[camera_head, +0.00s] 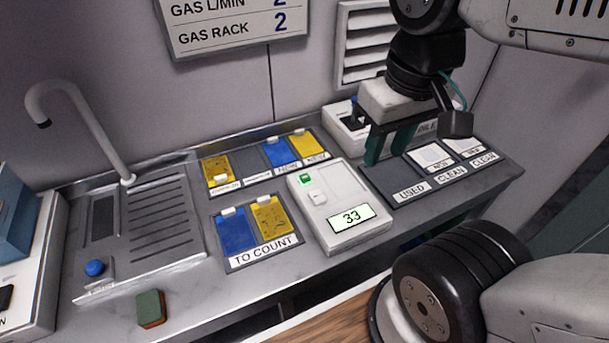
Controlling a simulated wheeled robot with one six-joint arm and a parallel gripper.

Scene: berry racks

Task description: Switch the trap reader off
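The trap reader (353,187) is a white box on the steel bench, right of the middle. Its display (351,217) is lit and reads 33. A green button (305,179) sits near its back left corner, with a small white switch or button (317,198) just in front. My gripper (386,153) hangs behind and to the right of the reader, pointing down. Its two green fingers are apart with nothing seen between them. It appears clear of the reader. Whether the fingertips touch anything cannot be told.
Left of the reader lie blue and yellow cards on a TO COUNT tray (232,261) and a back tray (262,178). Right is a tray (391,187) labelled USED and CLEAN. A white box with a dark lever (350,121) stands behind my gripper. A sink (155,222) is left.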

